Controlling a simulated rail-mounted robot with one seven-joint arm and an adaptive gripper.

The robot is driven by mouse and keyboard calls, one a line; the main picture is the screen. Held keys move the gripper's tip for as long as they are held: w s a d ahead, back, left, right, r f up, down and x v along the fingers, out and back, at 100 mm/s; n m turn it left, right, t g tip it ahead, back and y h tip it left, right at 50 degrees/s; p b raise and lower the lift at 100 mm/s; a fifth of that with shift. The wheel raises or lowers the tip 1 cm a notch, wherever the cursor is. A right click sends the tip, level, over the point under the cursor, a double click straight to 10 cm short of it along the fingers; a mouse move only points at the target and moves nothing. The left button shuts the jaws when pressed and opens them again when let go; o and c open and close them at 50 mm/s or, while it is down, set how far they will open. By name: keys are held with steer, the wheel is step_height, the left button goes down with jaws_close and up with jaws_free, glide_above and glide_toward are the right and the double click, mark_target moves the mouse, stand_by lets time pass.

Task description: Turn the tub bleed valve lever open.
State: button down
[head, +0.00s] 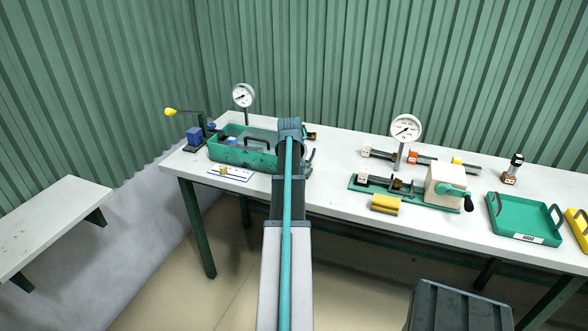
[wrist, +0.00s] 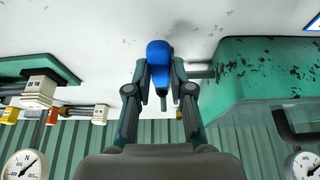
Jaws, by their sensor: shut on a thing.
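The green tub (head: 228,156) stands at the left part of the bench. In the wrist view the tub (wrist: 265,75) is at the right, with scuffed walls. A short grey pipe (wrist: 203,71) runs from its side to the valve. The valve's blue lever (wrist: 160,52) shows in the upper middle of the wrist view. My gripper (wrist: 159,70) is shut on the blue lever, one finger on either side of it. Part of the valve behind the fingers is hidden. In the head view my arm hides the lever and most of the gripper.
A dial gauge (head: 243,95) and a yellow-knobbed pump handle (head: 170,112) stand by the tub. Right along the white bench (head: 335,180) are another gauge (head: 405,128), a green-based crank fixture (head: 445,186) and a green tray (head: 524,218). Bare bench lies between tub and fixture.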

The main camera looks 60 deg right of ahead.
steer(key=c, duration=1)
jaws_free()
steer(key=shift+w, duration=0.1)
steer(key=shift+r, duration=0.1)
steer(key=v, duration=1.2)
